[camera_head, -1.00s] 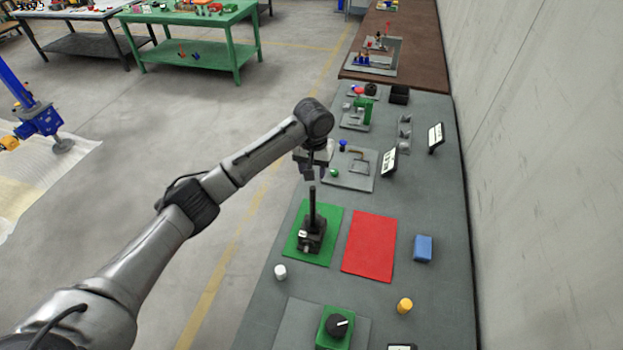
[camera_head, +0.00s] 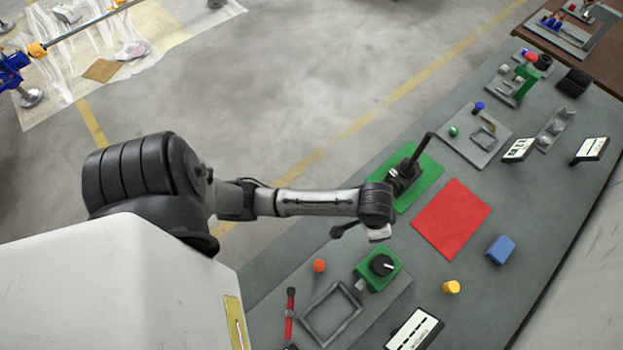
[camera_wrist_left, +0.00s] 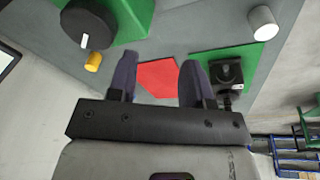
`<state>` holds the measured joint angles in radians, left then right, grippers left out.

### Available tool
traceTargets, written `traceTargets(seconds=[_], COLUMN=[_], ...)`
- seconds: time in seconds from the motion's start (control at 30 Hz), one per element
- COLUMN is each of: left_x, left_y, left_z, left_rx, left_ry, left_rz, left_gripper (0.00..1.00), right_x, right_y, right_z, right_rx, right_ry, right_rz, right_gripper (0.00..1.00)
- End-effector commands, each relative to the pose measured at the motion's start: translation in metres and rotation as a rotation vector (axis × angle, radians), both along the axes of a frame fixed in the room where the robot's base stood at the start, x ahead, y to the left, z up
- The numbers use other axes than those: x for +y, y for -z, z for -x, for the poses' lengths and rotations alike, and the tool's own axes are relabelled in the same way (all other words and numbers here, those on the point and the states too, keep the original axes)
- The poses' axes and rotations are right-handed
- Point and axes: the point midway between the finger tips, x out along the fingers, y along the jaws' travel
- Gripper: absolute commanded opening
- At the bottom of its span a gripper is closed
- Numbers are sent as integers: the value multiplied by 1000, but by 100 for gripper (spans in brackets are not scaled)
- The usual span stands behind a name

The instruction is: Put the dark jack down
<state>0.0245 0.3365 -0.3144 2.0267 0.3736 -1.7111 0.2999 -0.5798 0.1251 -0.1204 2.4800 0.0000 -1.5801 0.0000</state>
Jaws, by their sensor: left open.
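The dark jack (camera_head: 404,176) stands on the green mat (camera_head: 428,172), with its dark spindle sticking up. A red mat (camera_head: 452,219) lies empty beside the green one. My right gripper is in neither view.
A green box with a black knob (camera_head: 381,266), a yellow cylinder (camera_head: 451,287) and a blue block (camera_head: 501,249) stand on the grey bench. A white cylinder (camera_wrist_left: 263,22) stands near the green mat in the left wrist view. Fixtures and sign stands occupy the far bench.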

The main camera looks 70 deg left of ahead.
Motion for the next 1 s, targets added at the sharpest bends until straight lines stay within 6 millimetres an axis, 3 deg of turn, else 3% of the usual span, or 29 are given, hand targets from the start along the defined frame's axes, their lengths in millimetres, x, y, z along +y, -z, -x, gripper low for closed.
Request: traceTargets(seconds=[0.03,0.2,0.4,0.63,1.0], left_x=[-7,-8,4,14,14], left_y=[5,3,-10,-19,-20], left_z=[28,93,145,169,171], left_rx=[-13,-78,-117,-131,-132], left_ry=[12,22,9,-1,0], left_rz=[12,-3,-56,-95,-98], left_gripper=[46,46,46,46,46], right_x=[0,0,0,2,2], right_y=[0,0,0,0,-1], right_z=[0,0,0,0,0], right_rx=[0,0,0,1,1], right_ry=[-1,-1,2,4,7], right_rz=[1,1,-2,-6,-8], right_gripper=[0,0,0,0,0])
